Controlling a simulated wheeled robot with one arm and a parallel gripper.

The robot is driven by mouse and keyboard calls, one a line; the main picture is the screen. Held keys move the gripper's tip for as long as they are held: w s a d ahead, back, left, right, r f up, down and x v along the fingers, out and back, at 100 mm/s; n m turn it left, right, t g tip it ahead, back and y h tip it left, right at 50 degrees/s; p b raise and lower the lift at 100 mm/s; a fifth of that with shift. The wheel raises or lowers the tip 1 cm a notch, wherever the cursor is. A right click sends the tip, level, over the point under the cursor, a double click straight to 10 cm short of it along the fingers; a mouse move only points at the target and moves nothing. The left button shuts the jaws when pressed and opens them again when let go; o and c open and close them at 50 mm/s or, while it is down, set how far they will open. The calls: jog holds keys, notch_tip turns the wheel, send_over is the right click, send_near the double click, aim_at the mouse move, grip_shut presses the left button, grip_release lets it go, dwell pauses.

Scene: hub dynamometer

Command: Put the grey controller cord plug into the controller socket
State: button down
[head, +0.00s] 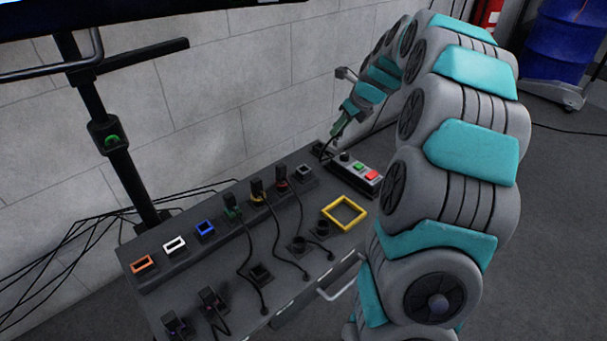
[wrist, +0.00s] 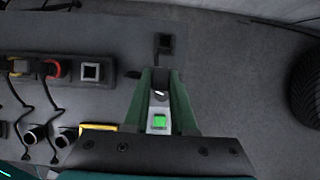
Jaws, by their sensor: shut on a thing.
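My gripper (head: 338,130) points down over the far right end of the bench, beside the push-button box. In the wrist view its green fingers (wrist: 160,82) are shut on a small dark thing with a pale spot, mostly hidden between them; I take it for the grey controller cord plug (wrist: 158,96). A grey-rimmed square socket (head: 304,172), the likely controller socket, is empty at the right end of the rear row. It also shows in the wrist view (wrist: 91,72), left of my fingers and apart from them.
The button box (head: 352,177) has green and red buttons. Several plugs with black cords stand left of the grey-rimmed socket, the red one (head: 281,186) nearest. A yellow square frame (head: 343,213) lies in front. A black square fitting (wrist: 165,43) lies beyond my fingertips.

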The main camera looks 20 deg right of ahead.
jog(key=shift+s+a+p, duration=0.25)
jog(key=shift+s+a, duration=0.45)
jog(key=shift+a, duration=1.25)
jog(key=shift+s+a+p, duration=0.3)
jog(key=shift+s+a, duration=0.45)
jog(key=shift+a, duration=1.15)
jog(key=shift+s+a+p, duration=0.25)
jog(key=shift+s+a, duration=0.45)
jog(key=shift+a, duration=1.25)
jog(key=shift+w, duration=0.25)
jog(key=shift+f, duration=0.15)
jog(key=shift+f, duration=0.3)
jog(key=shift+f, duration=0.55)
jog(key=shift+f, duration=0.7)
jog(key=shift+f, duration=0.25)
